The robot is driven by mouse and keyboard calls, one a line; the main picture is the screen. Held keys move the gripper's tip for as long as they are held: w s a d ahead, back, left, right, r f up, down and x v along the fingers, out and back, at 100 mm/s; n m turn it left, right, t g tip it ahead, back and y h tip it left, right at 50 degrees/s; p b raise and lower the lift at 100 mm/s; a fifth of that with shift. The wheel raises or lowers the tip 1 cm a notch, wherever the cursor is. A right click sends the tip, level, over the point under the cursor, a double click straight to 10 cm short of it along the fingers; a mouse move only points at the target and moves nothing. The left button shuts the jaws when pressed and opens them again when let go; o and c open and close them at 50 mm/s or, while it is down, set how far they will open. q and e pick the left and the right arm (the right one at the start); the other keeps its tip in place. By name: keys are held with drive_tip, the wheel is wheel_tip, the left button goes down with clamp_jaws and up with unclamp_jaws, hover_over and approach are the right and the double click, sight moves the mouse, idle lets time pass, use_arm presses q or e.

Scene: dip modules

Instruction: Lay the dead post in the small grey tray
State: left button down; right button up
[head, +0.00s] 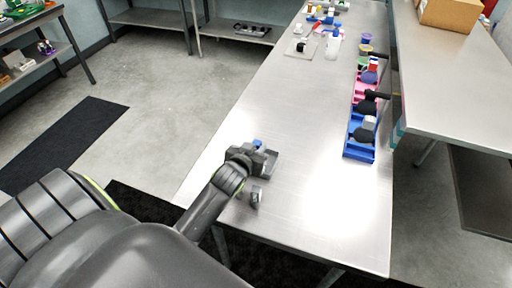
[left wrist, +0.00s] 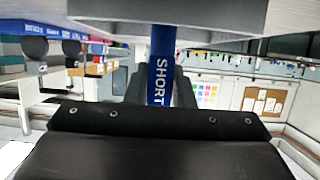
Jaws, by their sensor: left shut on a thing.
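My left gripper (head: 264,158) is over the near part of the steel table. It is shut on a blue post, whose blue end (head: 257,143) shows beside the jaws. In the left wrist view the post (left wrist: 160,70) stands upright between the two grey jaws (left wrist: 163,18) and bears the white word SHORT. My right gripper is not in view.
Blue (head: 359,152) and pink (head: 359,91) bins with dark-headed items line the table's right side. A white bottle (head: 332,48) and small coloured things stand at the far end. The table's middle is clear. A cardboard box (head: 449,13) sits on the right bench.

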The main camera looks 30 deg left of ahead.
use_arm(q)
drive_tip(key=shift+f, duration=0.2)
drive_tip(key=c, duration=1.3)
unclamp_jaws()
drive_tip(key=shift+o, duration=0.2)
drive_tip(key=shift+r, duration=0.1)
drive_tip(key=shift+s+r, duration=0.1)
drive_tip(key=b+v, duration=0.1)
drive_tip(key=v, duration=1)
drive_tip(key=shift+s+r+b, duration=0.2)
drive_tip(key=shift+s+b, duration=0.15)
drive_tip(key=shift+b, duration=0.05)
drive_tip(key=shift+d, duration=0.1)
